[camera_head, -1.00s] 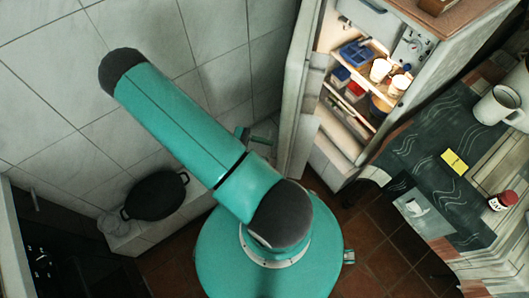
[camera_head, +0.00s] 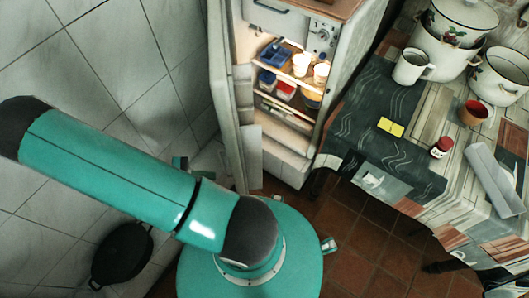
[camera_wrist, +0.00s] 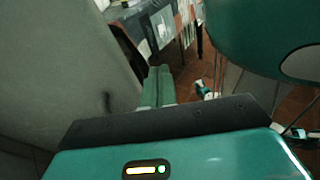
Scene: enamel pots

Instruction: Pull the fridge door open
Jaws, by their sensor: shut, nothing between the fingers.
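The fridge (camera_head: 352,50) stands open in the head view, its lit shelves in sight. Its door (camera_head: 226,110) is swung out to the left, seen nearly edge-on, with a wide gap between it and the cabinet. In the wrist view my gripper (camera_wrist: 158,88) is shut and empty, its two green fingers together. A broad grey surface (camera_wrist: 65,60), which looks like the door, fills the left of that view beside the fingers. I cannot tell whether they touch it. The gripper is not clearly seen in the head view.
A table (camera_head: 345,125) right of the fridge holds enamel pots (camera_head: 465,20), a white mug (camera_head: 411,66), a yellow note (camera_head: 390,127) and a red jar (camera_head: 441,147). A black pan (camera_head: 122,253) is at lower left by the tiled wall. Brown floor (camera_head: 350,225) shows before the fridge.

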